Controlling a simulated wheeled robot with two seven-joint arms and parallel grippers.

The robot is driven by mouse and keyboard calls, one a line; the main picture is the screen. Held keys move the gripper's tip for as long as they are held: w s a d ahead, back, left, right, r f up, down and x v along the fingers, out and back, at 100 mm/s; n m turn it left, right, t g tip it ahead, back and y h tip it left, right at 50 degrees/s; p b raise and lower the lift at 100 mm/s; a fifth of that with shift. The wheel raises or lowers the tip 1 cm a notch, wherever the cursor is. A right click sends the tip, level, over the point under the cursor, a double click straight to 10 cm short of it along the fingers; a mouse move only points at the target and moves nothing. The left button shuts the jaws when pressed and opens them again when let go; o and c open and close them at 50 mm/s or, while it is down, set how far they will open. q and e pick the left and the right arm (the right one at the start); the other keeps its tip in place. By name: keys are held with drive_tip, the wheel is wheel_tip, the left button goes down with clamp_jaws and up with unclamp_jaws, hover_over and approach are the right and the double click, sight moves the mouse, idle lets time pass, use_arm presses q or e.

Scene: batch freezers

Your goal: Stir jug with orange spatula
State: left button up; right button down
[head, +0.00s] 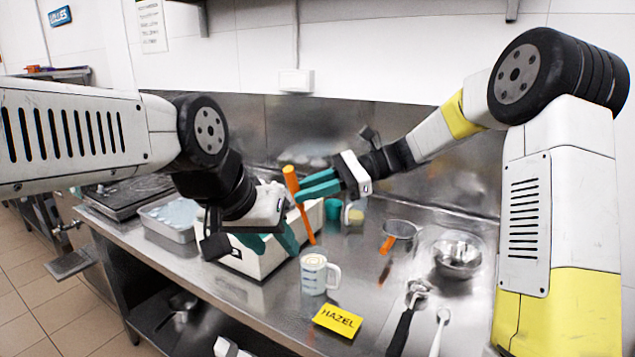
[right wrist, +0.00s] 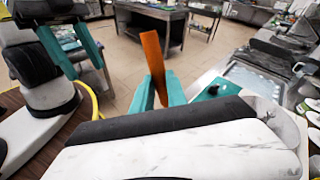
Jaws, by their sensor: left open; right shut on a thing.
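The orange spatula (head: 292,184) is gripped by my right gripper (head: 305,188), whose teal fingers are shut on it. It stands steeply tilted, and its lower end (head: 311,236) shows just above the jug's rim in the head view; I cannot tell whether it is over or behind the jug. The spatula also shows between the fingers in the right wrist view (right wrist: 153,60). The white jug (head: 313,277), with markings and a handle at right, stands upright on the steel counter. My left gripper (head: 273,243) is open and empty, left of the jug.
A yellow HAZEL card (head: 338,320) lies in front of the jug. A white box (head: 245,258) stands behind my left gripper. Right of the jug are a sieve (head: 400,229), a metal bowl (head: 457,258) and a black-handled scoop (head: 403,325). A tray (head: 170,233) stands at left.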

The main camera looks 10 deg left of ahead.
wheel_tip(320, 180, down, 7)
drive_tip(key=shift+w+d+f, duration=0.15)
drive_tip(key=shift+w, duration=0.15)
idle(0.5)
drive_tip(key=shift+s, duration=0.1)
idle(0.4)
